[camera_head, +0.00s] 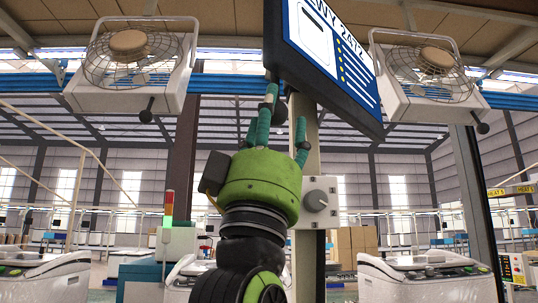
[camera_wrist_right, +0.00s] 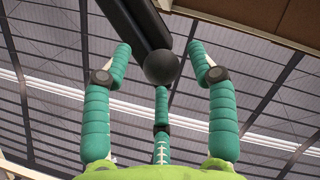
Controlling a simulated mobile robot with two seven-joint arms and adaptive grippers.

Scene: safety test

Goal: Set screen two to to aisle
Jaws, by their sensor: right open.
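A screen (camera_head: 330,55) with a dark frame and blue and white face hangs tilted at the top of the head view, cut off by the upper edge. A pale post (camera_head: 306,140) stands below it. My right gripper (camera_head: 278,118), green with teal fingers, is raised below the screen in front of the post. In the right wrist view, a black ball (camera_wrist_right: 161,67) on the end of a dark bar (camera_wrist_right: 137,24) lies between the spread fingertips of my right gripper (camera_wrist_right: 162,68). Contact with the fingers cannot be told. My left gripper is out of view.
A box with a round grey dial (camera_head: 316,201) is on the post, close to my right wrist. Caged fans (camera_head: 130,60) and (camera_head: 425,65) with black ball levers hang either side. White machines (camera_head: 425,275) and cardboard boxes (camera_head: 352,243) stand below and behind.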

